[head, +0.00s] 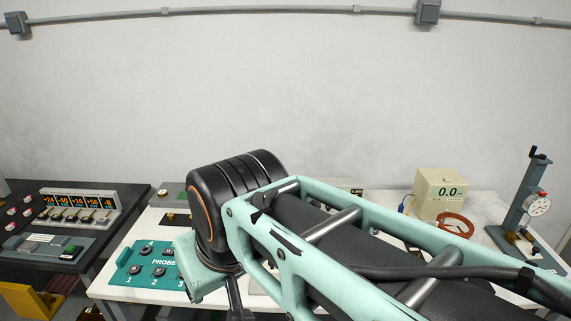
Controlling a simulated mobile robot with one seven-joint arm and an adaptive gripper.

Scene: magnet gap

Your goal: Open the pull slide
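I cannot make out the pull slide for certain in the head view. My teal and black arm fills the middle and lower right and hides much of the white bench (112,288) behind it. My gripper is not in view, so I cannot tell what it is near or whether it is open.
A teal panel marked "PROBE" (162,262) lies left of my arm. Beyond the arm stand a cream meter reading 0.0 (440,190), an orange coil (456,224) and a dial-gauge stand (522,205). A control console (75,207) is on the dark bench at left.

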